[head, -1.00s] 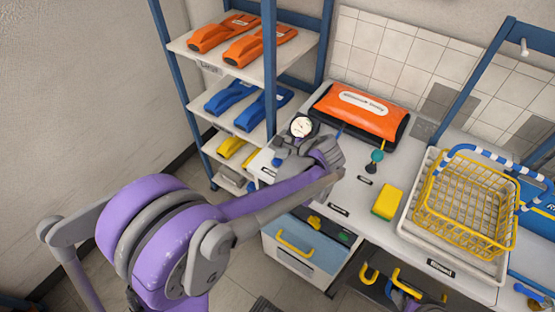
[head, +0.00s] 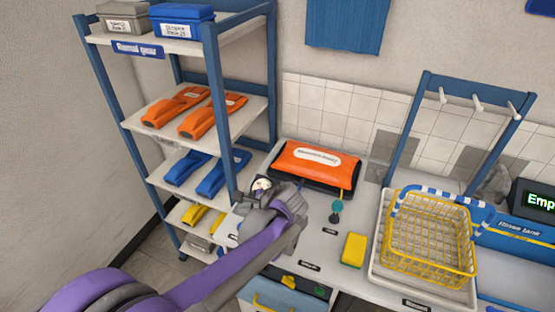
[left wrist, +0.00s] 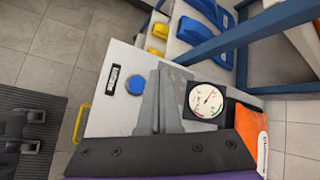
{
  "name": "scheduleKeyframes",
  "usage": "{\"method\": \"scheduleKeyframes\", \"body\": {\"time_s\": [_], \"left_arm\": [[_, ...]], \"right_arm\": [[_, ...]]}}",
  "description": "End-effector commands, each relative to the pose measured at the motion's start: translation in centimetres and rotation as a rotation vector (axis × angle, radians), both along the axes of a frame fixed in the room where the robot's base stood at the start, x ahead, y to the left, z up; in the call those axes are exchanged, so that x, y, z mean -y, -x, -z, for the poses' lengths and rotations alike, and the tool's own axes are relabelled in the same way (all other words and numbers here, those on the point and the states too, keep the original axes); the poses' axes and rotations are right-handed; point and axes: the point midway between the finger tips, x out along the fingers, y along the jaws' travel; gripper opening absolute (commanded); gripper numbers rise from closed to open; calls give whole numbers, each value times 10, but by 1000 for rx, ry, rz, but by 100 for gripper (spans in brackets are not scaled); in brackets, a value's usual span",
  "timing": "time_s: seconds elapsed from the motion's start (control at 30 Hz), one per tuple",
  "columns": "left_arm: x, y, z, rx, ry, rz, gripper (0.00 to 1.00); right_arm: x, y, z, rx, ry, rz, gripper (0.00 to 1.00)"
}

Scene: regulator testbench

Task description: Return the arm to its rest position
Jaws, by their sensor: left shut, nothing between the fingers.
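My left arm, purple and grey, comes in from the lower left of the head view. Its gripper (head: 262,197) is over the left end of the white bench (head: 318,247). In the left wrist view the grey fingers (left wrist: 166,72) are together with nothing between them. A round white-faced dial gauge (left wrist: 206,100) in a dark housing is right beside the fingers. It shows partly behind my gripper in the head view (head: 262,184). I cannot tell whether the fingers touch it. My right gripper is not in view.
A blue-framed shelf (head: 213,70) with orange, blue and yellow items stands at the left. An orange pouch (head: 314,165), a yellow sponge (head: 353,250), a small teal-topped item (head: 337,207) and a yellow basket (head: 430,235) in a white tray are on the bench. A blue button (left wrist: 136,84) is near the fingers.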

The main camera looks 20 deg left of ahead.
Motion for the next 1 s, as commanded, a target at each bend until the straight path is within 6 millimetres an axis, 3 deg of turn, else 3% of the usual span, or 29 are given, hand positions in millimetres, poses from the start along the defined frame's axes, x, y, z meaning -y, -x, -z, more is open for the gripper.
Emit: {"method": "scheduleKeyframes", "body": {"time_s": [0.13,0.23,0.43,0.7,0.83,1.0], "left_arm": [[0,3,-1,8,12,-8,0],[2,17,-2,47,76,-44,0],[21,82,-2,223,376,-248,0],[63,168,12,453,830,-635,0],[79,192,20,518,981,-789,0],[90,205,25,556,1079,-893,0]], "right_arm": [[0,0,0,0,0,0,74],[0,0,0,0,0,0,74],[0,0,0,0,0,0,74],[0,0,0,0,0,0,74],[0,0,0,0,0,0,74],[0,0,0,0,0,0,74]]}}
